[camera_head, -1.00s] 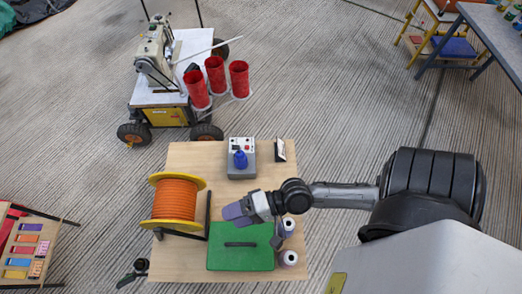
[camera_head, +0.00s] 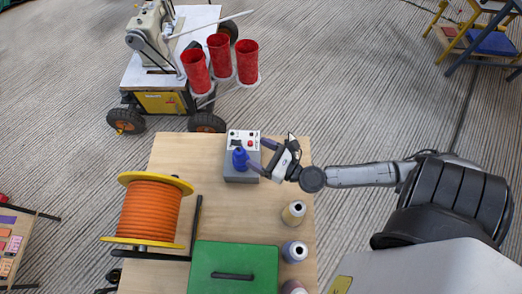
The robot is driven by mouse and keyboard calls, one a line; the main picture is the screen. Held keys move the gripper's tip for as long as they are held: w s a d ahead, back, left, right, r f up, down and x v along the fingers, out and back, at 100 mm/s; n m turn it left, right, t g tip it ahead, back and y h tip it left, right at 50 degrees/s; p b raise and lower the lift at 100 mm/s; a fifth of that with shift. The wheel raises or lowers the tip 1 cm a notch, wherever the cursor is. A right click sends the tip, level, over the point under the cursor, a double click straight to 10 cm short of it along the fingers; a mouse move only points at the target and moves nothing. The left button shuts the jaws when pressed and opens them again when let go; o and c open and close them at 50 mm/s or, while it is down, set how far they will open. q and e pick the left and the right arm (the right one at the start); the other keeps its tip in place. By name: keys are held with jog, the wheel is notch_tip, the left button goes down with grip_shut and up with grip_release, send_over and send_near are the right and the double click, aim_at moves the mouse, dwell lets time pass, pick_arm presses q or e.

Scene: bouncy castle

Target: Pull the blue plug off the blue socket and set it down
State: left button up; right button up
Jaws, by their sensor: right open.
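The blue plug (camera_head: 239,157) stands upright on the grey socket box (camera_head: 241,176) at the back of the wooden table. The blue socket under it is hidden by the plug. My right gripper (camera_head: 256,157) is open, just to the right of the plug, with its fingers pointing left towards it. One finger shows behind and to the right of the plug and one in front of it. I cannot tell whether either finger touches it. My left gripper is not in view.
An orange cable reel (camera_head: 148,212) with yellow flanges stands at the left of the table (camera_head: 215,218). A green case (camera_head: 234,268) lies at the front. Several thread spools (camera_head: 293,212) line the right edge. A cart with a sewing machine (camera_head: 150,38) stands behind.

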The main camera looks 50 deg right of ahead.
aim_at(245, 156)
notch_tip(245, 156, down, 7)
jog(key=b, duration=0.3)
jog(key=shift+a, duration=0.1)
jog(key=w, duration=0.5)
jog(key=shift+w+a+r, duration=0.15)
jog(key=shift+w+a, duration=0.2)
jog(key=shift+w, duration=0.5)
jog(key=shift+w+a, duration=0.1)
jog(key=shift+w, duration=0.3)
jog(key=c, duration=1.1)
jog(key=shift+o, duration=0.2)
jog(key=shift+r, duration=0.3)
